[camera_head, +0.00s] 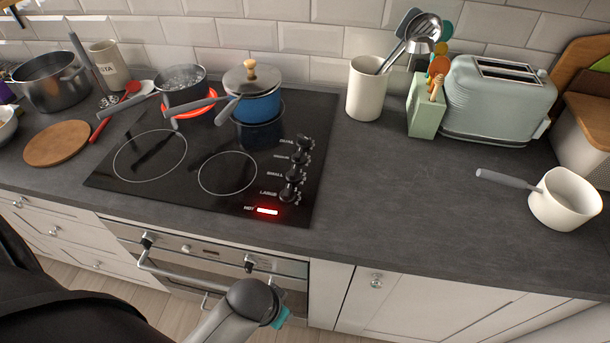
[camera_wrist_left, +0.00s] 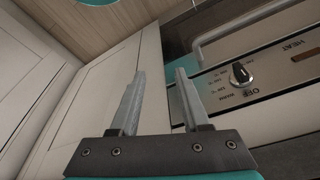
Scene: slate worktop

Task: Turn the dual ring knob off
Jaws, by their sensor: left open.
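The black cooktop (camera_head: 230,193) has a column of several black knobs along its right side. The label by the rearmost knob (camera_head: 305,143) is too small to read surely, so I cannot be certain which knob is the dual ring one. The back left ring (camera_head: 190,108) glows red, and a red HOT light (camera_head: 267,211) is lit at the front. My left gripper (camera_wrist_left: 160,74) is open and empty in the left wrist view, in front of the cabinet fronts and beside the oven panel, away from the cooktop knobs. My right gripper is not in view.
A steaming pot (camera_head: 183,86) stands on the glowing ring, with a blue lidded pot (camera_head: 258,106) beside it. An oven knob (camera_wrist_left: 241,73) shows close to my left gripper. A white saucepan (camera_head: 566,199) stands at right.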

